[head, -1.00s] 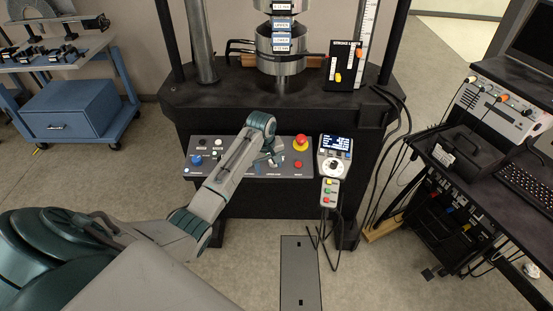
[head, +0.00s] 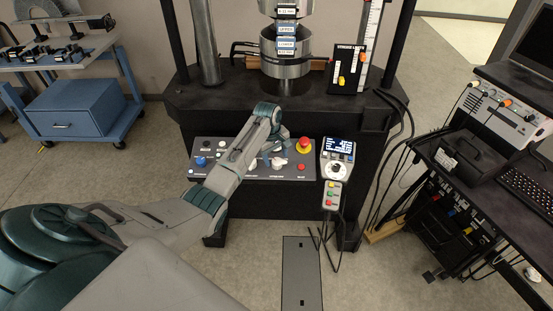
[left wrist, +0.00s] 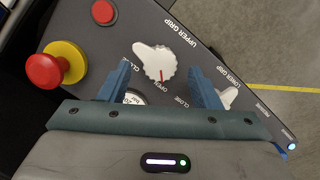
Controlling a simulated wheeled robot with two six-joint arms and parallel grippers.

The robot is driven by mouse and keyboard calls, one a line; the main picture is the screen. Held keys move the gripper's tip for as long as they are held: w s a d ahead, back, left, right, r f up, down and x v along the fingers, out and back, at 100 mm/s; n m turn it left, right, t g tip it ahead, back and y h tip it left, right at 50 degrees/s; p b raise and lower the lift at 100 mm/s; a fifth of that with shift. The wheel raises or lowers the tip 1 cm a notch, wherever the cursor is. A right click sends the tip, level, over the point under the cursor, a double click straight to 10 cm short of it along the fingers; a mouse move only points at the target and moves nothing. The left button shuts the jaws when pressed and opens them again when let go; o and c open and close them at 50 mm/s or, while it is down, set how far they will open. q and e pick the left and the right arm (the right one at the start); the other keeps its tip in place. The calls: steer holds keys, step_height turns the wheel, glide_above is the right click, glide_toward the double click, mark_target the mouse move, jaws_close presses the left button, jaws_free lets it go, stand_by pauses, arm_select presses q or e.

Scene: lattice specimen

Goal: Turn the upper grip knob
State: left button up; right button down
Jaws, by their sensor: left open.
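The upper grip knob (left wrist: 155,62) is white with a red pointer line, on the dark sloped panel (left wrist: 200,45). In the head view the white knob (head: 278,162) shows just below my left gripper (head: 283,141). In the left wrist view my left gripper (left wrist: 160,84) is open, its blue fingers apart and empty, with the knob beyond and between them. I cannot tell the distance to the knob. The lower grip knob (left wrist: 228,97) is partly hidden by one finger. My right gripper is not in view.
A red and yellow emergency stop (head: 303,146) and a red button (head: 301,167) sit close to the knob. A hand controller (head: 337,160) stands right of the panel. The test frame's black table (head: 215,95) is behind.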

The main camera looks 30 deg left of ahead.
mark_target(277, 164)
arm_select(q)
steer(key=shift+w+d+f, duration=0.1)
steer(key=shift+w+f, duration=0.1)
steer(key=shift+f, duration=1.25)
